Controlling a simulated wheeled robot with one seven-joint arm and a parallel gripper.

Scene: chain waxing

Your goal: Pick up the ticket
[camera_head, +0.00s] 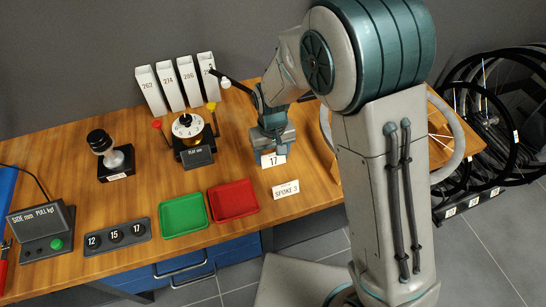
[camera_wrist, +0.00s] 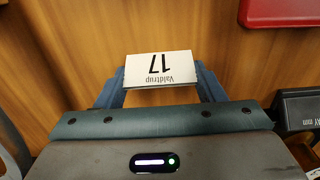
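The ticket, a small white card marked "Valdtrup 17" (camera_wrist: 160,68), sits between the two blue fingers of my gripper (camera_wrist: 161,80) in the wrist view. The fingers stand apart, one at each side edge of the card. I cannot tell whether they press on it or only flank it. In the head view the ticket (camera_head: 272,160) shows its "17" just below my gripper (camera_head: 271,150), over the wooden table. Whether it rests on the table or is raised is unclear.
A "SPOKE 3" sign (camera_head: 285,189) and a red tray (camera_head: 233,200) stand in front of the ticket. A green tray (camera_head: 184,214), a dial gauge (camera_head: 188,128) and a 12-15-17 board (camera_head: 117,237) are farther left. White numbered boxes (camera_head: 151,91) stand behind.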

